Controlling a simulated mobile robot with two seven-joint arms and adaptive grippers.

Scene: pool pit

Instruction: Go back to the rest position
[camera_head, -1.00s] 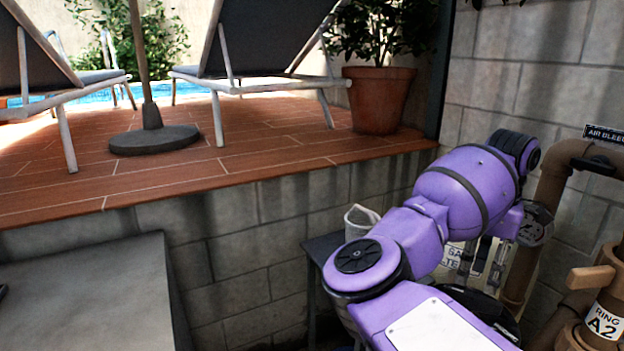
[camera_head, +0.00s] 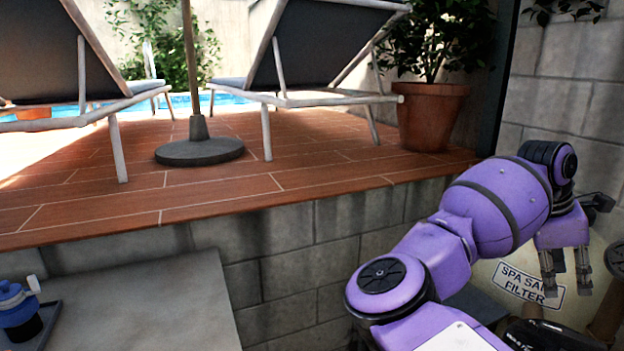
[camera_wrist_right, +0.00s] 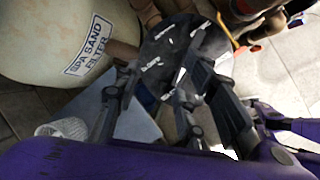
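My right gripper (camera_head: 566,285) hangs at the end of the purple right arm, at the right of the head view. Its two fingers point down, stand apart and hold nothing. It is in front of the cream tank labelled "SPA SAND FILTER" (camera_head: 503,268). In the right wrist view the dark fingers are also spread. A dark round part with white marks (camera_wrist_right: 172,55) shows beyond them, and the tank (camera_wrist_right: 50,40) is at upper left. I cannot tell whether the fingers touch anything. My left gripper is not in view.
A blue-topped bottle (camera_head: 18,305) stands on a tray (camera_head: 45,318) at lower left, on a grey surface (camera_head: 150,300). The grey surface's middle is clear.

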